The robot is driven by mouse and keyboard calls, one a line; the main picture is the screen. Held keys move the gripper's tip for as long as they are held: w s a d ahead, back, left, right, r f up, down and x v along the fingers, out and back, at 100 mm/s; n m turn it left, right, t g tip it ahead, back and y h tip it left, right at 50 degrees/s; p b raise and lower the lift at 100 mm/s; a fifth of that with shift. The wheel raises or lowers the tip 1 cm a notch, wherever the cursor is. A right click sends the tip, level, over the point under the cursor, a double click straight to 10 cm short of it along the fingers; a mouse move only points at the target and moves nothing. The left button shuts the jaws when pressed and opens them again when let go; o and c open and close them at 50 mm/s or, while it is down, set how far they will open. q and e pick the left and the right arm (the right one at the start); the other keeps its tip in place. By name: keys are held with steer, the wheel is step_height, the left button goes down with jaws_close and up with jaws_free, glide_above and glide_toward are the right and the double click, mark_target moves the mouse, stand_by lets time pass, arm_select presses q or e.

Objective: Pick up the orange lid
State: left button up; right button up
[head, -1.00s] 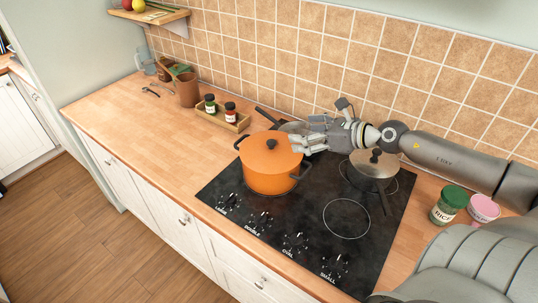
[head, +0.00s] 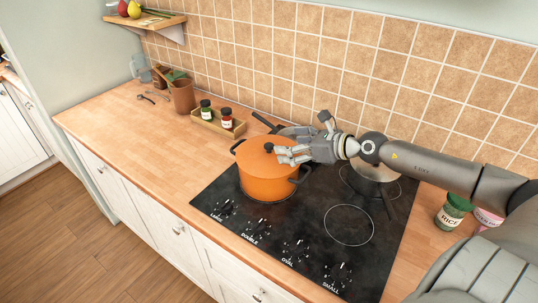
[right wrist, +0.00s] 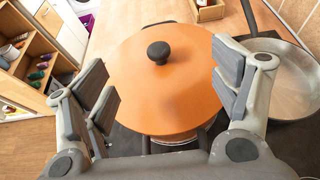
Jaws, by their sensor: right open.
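The orange lid (head: 259,158) with a dark round knob (head: 269,147) sits on the orange pot (head: 266,187) on the cooktop. My right gripper (head: 284,154) reaches in from the right, just beside the knob in the head view. In the right wrist view the lid (right wrist: 168,95) lies between and beyond the two open fingers (right wrist: 168,98). The knob (right wrist: 158,52) stands farther off, past the fingertips. The right gripper is open and holds nothing. My left gripper is not in view.
A pan (right wrist: 285,85) stands behind the pot, close to the right-hand finger in the wrist view. A lidded pan (head: 372,180) is on the right of the cooktop (head: 310,250). A wooden tray (head: 217,125) with two jars is behind left. The tiled wall (head: 400,60) stands behind.

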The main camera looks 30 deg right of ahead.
mark_target(271, 146)
steer(key=shift+x, duration=0.9)
steer(key=shift+w+a+p, duration=0.4)
steer(key=shift+w+p, duration=0.15)
steer(key=shift+p, duration=0.1)
steer(key=x, duration=0.1)
steer(key=p+x, duration=0.1)
steer(key=x, duration=0.1)
steer(key=shift+f, duration=0.25)
steer(key=shift+w+a+f, duration=0.15)
steer(key=shift+w+f, duration=0.1)
steer(key=shift+w, duration=0.05)
steer(key=shift+s, duration=0.2)
jaws_close()
